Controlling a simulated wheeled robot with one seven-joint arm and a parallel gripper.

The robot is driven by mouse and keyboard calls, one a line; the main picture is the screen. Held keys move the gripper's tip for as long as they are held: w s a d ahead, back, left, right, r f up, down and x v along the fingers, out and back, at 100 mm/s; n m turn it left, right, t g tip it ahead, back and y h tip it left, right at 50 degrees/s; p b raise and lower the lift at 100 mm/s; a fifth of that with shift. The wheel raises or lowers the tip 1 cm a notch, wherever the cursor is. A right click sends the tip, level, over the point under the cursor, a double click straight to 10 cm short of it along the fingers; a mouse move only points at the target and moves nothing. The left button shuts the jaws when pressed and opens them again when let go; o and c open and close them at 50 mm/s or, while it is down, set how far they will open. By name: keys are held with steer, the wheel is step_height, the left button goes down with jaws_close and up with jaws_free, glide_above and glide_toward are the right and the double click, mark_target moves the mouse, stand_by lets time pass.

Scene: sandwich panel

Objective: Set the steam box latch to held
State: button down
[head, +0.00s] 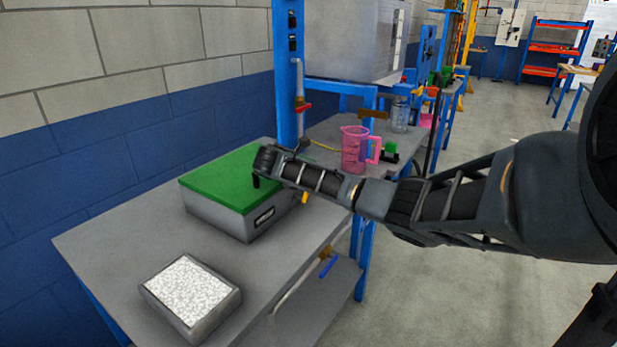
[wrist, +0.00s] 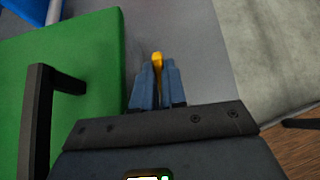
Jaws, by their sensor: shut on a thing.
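The steam box (head: 225,213) is a grey box with a green lid on the table. The lid also fills the left of the wrist view (wrist: 85,60). A yellow latch lever (wrist: 157,58) stands beside the lid's right edge there, and its yellow tip (head: 304,198) shows below my arm in the head view. My gripper (wrist: 157,72) is shut on the yellow lever, with one blue finger on each side of it. In the head view my arm hides the fingers and most of the lever. The latch's setting cannot be read.
A black handle (wrist: 40,110) rises from the lid close to my gripper's left. A grey tray of white granules (head: 190,292) lies at the table's front. A pink jug (head: 354,150) and a blue post (head: 287,75) stand behind. Bare table lies between tray and box.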

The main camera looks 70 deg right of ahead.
stand_by(0.3)
steer(key=c, duration=1.2)
jaws_free()
steer(key=shift+v, duration=3.9)
